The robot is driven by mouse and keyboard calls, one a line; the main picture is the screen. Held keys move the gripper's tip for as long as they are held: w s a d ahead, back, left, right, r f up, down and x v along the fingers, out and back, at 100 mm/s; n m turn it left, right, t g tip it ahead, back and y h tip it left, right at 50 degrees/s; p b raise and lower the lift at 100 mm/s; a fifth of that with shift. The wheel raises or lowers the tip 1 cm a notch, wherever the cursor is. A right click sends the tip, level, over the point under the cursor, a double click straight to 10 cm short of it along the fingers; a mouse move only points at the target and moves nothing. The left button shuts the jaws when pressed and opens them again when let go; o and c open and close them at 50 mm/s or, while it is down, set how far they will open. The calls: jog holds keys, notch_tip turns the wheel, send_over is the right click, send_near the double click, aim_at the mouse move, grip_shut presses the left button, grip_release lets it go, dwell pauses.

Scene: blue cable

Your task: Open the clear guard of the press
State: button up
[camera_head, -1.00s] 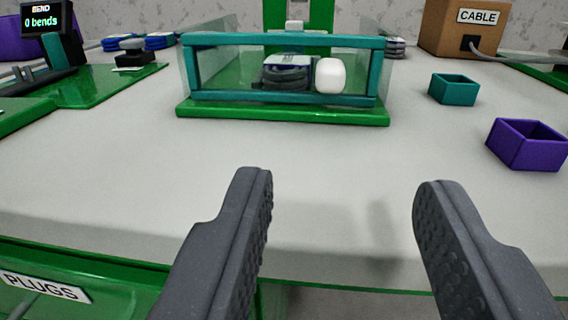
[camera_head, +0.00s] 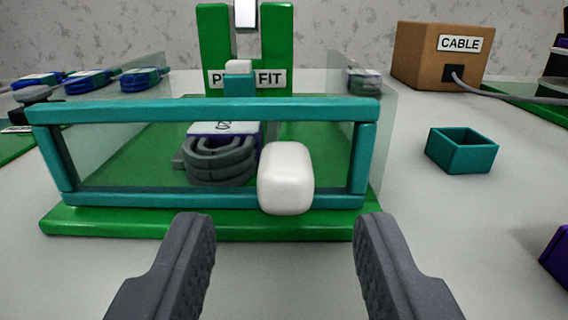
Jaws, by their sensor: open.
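The press stands ahead on a green base (camera_head: 160,222), with a green frame (camera_head: 277,40) at its back and a partly hidden sign reading "P... FIT". Its clear guard has a teal frame (camera_head: 210,108) across the front and looks closed. A white rounded handle (camera_head: 285,178) sits on the guard's front, right of its middle. Behind the clear panel lies a coiled grey cable (camera_head: 219,160) with a purple and white part. My gripper (camera_head: 285,225) is open and empty, its fingers in front of the handle, one to each side in the picture, apart from it.
A teal open box (camera_head: 461,151) stands to the right. A purple box (camera_head: 557,258) is cut off at the right edge. A brown CABLE box (camera_head: 440,57) with a grey cable stands behind. Blue coils (camera_head: 88,80) lie back left. The table right of the press is mostly clear.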

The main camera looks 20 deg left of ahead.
aim_at(191, 170)
jog(key=shift+b+x, duration=0.3)
jog(key=shift+x, duration=1.1)
